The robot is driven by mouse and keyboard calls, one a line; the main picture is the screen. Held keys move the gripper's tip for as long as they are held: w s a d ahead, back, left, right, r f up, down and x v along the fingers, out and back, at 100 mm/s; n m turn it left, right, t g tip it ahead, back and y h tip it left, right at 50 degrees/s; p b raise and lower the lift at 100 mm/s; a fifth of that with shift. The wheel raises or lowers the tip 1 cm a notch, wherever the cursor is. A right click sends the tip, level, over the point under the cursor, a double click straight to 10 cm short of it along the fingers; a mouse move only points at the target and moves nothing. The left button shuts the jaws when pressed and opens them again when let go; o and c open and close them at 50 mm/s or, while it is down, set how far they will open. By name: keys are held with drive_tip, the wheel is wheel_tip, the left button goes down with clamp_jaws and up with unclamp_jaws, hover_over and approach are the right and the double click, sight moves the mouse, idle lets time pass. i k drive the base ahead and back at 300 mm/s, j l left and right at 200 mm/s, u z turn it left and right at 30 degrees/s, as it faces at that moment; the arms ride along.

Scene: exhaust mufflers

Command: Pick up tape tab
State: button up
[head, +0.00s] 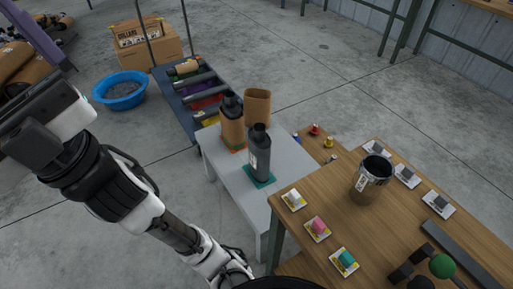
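I cannot tell for sure which item is the tape tab. Small tabs sit on white and yellow cards along the near-left edge of the wooden table: a white one (293,196), a pink one (318,226) and a teal one (346,258). Several grey pieces sit on white cards, such as this grey piece (441,202), along the table's right side. My gripper (35,125) is raised at the far left, well away from the table and above the floor. Its fingertips are not clear, and I see nothing held in it.
A metal can (371,179) stands on the wooden table (318,185). Dark canisters (260,155) and a brown sleeve (257,105) stand on the grey table (228,175). A blue basin (120,92), a loaded rack (190,85) and a cardboard box (150,45) stand behind.

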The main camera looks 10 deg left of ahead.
sight(293, 198)
drive_tip(key=k+l+u, duration=0.1)
drive_tip(key=l+u, duration=0.15)
drive_tip(key=u, duration=0.15)
drive_tip(key=k+l+u, duration=0.1)
drive_tip(key=l+u, duration=0.15)
drive_tip(key=u, duration=0.2)
